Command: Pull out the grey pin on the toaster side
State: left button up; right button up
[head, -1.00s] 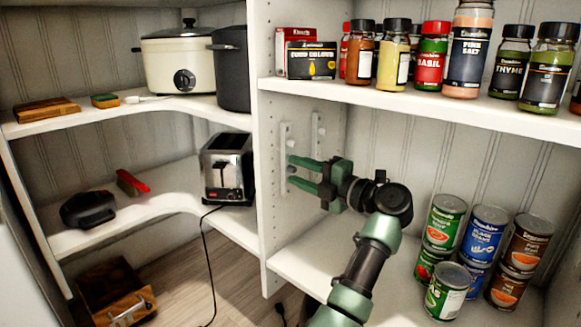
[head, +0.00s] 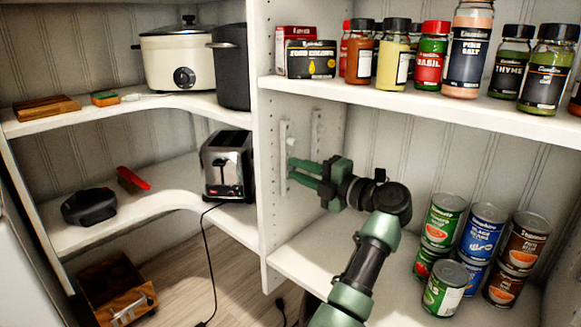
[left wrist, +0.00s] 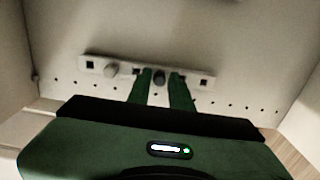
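My left gripper (head: 291,170) reaches leftward to the pale mounting strip (head: 284,132) on the divider wall on the toaster side. In the left wrist view, its two green fingers (left wrist: 160,86) stand close on both sides of a dark grey pin (left wrist: 159,77) on the strip (left wrist: 190,80). The fingers look closed on the pin, which still sits in the strip. A lighter knob (left wrist: 111,70) is on the same strip; it also shows in the head view (head: 291,142). The toaster (head: 228,165) stands left of the divider. My right gripper is out of view.
A second strip (head: 317,130) is on the wall behind. Several cans (head: 445,220) stand on the lower right shelf, and spice jars (head: 433,55) on the shelf above. The divider's front edge (head: 268,220) is close to my arm. Shelf space around my gripper is clear.

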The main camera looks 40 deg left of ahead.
pick_arm(q)
grip_shut()
dwell(0.8)
jog(key=shift+d, duration=0.1)
dwell(0.4)
jog(key=shift+s+d+p, duration=0.2)
jog(key=shift+d+p, duration=0.75)
jog(key=shift+d, duration=1.95)
